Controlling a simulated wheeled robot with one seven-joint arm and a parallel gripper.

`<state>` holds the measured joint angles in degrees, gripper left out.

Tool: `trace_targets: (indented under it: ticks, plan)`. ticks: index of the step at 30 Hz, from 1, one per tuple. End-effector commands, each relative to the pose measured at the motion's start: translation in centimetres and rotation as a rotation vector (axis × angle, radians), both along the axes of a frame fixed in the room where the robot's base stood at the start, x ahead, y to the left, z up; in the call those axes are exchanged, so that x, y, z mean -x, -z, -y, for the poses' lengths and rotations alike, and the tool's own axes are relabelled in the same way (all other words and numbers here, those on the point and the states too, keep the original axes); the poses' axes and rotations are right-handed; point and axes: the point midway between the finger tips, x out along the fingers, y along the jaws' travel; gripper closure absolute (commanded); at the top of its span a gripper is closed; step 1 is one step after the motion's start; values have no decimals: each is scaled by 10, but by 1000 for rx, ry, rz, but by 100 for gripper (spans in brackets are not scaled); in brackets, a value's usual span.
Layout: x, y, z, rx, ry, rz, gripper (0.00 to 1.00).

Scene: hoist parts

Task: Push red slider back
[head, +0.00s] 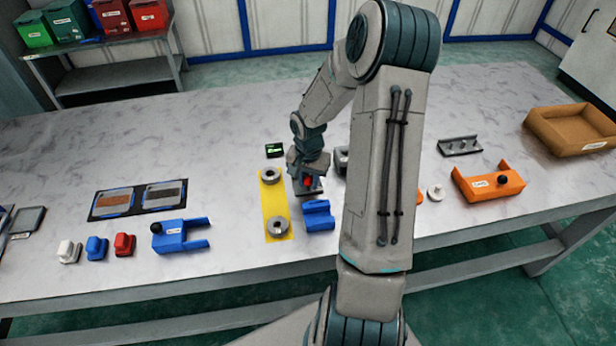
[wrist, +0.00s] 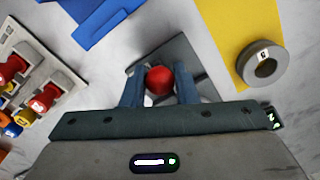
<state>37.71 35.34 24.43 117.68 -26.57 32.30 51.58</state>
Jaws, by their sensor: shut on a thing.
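The red slider shows as a round red knob (wrist: 159,80) between the two fingers of my gripper (wrist: 160,88) in the wrist view. The fingers are closed on its left and right sides. Beneath it is a dark grey plate or base (wrist: 180,52), partly hidden by the fingers. In the head view my gripper (head: 308,190) is low over the table beside the yellow mat, and a bit of the red knob (head: 308,181) shows at it. The slider's lower part and track are mostly hidden.
A yellow mat (head: 274,200) with two grey rings lies just left of my gripper. A blue block (head: 318,215) stands close in front. A small black display (head: 274,150) sits behind left. A fixture with coloured knobs (wrist: 38,85) shows at left in the wrist view.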

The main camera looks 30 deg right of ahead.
Motion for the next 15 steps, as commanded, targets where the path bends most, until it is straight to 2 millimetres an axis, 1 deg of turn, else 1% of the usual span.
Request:
trace_targets:
  ticks: [15]
  plan:
    - [-5,0,2,1,2,-1,88]
